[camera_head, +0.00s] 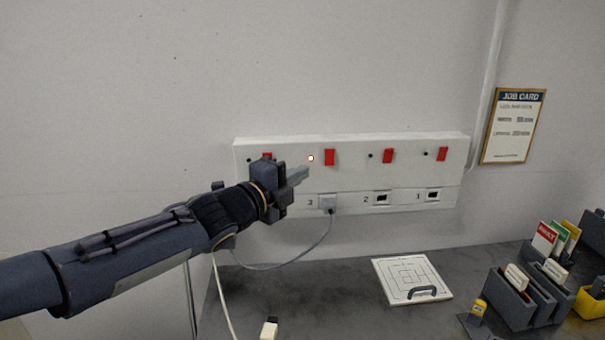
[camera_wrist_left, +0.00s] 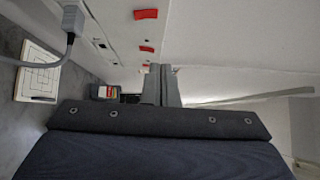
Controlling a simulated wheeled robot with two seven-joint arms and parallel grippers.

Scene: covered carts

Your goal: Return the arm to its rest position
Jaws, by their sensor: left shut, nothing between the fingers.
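My left arm comes in from the left in the head view. Its gripper (camera_head: 300,175) is shut and empty, in front of the left part of the white socket panel (camera_head: 285,150) on the wall. The fingers also show in the left wrist view (camera_wrist_left: 161,85), side by side. The gripper hides part of the leftmost red switch (camera_head: 267,156) and the socket area below it. My right gripper is not in view.
A white maze board (camera_head: 412,279) with a dark handle lies on the dark worktop (camera_head: 350,300). Card holders (camera_head: 525,297) and a yellow bin (camera_head: 591,303) stand at the right. A job card (camera_head: 513,126) hangs on the wall. A loose white plug (camera_head: 269,328) shows at the bottom.

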